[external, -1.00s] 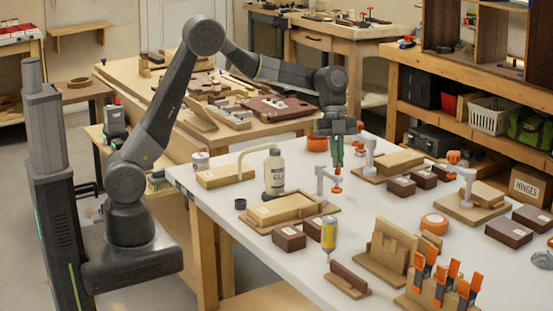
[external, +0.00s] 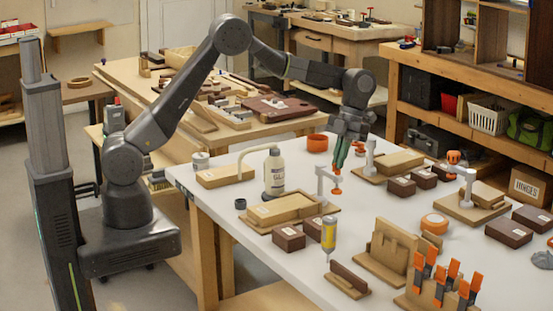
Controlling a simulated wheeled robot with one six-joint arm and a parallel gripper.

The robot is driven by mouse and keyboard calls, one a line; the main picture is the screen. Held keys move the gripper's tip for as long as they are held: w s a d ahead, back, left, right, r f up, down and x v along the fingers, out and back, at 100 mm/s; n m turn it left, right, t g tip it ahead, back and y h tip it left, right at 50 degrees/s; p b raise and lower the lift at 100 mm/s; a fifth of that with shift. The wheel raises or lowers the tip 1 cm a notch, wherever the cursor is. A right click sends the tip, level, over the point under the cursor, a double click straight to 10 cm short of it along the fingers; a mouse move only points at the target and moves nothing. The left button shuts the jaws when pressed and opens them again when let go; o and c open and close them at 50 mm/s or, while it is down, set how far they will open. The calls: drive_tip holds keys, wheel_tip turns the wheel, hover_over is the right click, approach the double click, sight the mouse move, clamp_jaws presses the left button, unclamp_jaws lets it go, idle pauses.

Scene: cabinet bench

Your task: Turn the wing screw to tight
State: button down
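Several small grey clamp stands with orange screw parts stand on the white bench, and I cannot tell which one is the task's wing screw. The nearest clamp (external: 321,184) rises from a wooden fixture, with an orange screw part (external: 337,171) by my fingertips and another orange piece below it. My gripper (external: 339,163) points down and tilts, its green fingers just above or at that orange part. Contact and finger gap are too small to see. A third clamp (external: 467,187) with an orange knob (external: 453,157) stands right.
A glue bottle (external: 274,173) stands left of the nearest clamp, and a yellow bottle (external: 328,234) stands in front. Brown blocks (external: 288,237), an orange roll (external: 434,223) and orange-handled clamps (external: 440,280) crowd the bench (external: 385,212). Some bare bench lies right of the nearest clamp.

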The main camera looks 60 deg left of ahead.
drive_tip(key=m+y+p, duration=0.1)
drive_tip(key=m+p, duration=0.1)
drive_tip(key=m, duration=0.2)
drive_tip(key=shift+d+m+y+p, duration=0.1)
drive_tip(key=shift+m+y+p, duration=0.2)
drive_tip(key=shift+y+p, duration=0.1)
idle(0.4)
drive_tip(key=c, duration=1.6)
unclamp_jaws()
drive_tip(key=shift+p+v, duration=1.65)
drive_tip(key=shift+v, duration=5.25)
drive_tip(key=shift+w+d+f, duration=0.1)
drive_tip(key=shift+w, duration=0.05)
